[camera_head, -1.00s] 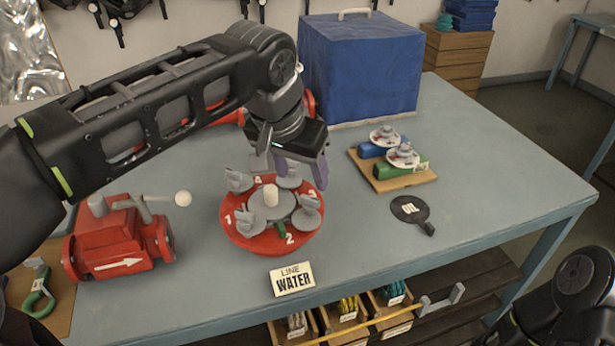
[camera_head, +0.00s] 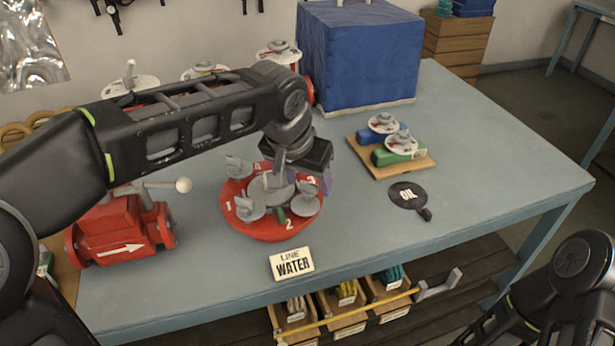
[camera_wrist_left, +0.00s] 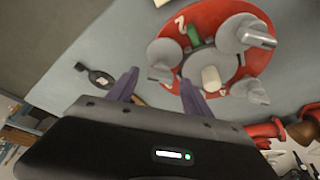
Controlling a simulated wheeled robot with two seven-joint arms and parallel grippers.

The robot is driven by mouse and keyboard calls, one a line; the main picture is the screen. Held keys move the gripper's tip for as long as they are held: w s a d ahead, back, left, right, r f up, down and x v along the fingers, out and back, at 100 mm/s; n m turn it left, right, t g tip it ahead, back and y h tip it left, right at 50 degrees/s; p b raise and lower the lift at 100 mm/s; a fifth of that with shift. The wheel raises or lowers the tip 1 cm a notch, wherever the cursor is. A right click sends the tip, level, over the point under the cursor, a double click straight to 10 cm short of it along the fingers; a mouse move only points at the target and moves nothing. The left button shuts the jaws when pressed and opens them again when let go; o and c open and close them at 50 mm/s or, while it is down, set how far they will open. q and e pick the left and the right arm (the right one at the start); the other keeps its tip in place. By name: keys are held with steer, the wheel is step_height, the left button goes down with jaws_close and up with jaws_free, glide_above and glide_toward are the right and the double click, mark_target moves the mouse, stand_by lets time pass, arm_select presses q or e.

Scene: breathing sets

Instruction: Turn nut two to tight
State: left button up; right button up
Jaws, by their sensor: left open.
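The red round flange (camera_head: 262,228) lies on the table with numbers painted on its rim and a grey hub. Grey wing nuts stand around it: one at back left (camera_head: 238,166), one at front left (camera_head: 249,207), one at front right (camera_head: 304,200). The number 2 is between the two front nuts, near a green tab (camera_head: 281,216). My left gripper (camera_head: 305,182) is open above the flange's back right side, partly hiding it. In the left wrist view, its purple fingers (camera_wrist_left: 160,92) point toward the front-right nut (camera_wrist_left: 162,55), apart from it. My right gripper is out of view.
A red valve body (camera_head: 120,228) with a lever stands left. A "LINE WATER" sign (camera_head: 291,264) is in front. At right are an OIL paddle (camera_head: 407,195) and a wooden board (camera_head: 370,163) with blue and green parts. A blue box (camera_head: 357,60) stands behind.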

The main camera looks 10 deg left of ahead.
arm_select(q)
jaws_close()
stand_by(0.8)
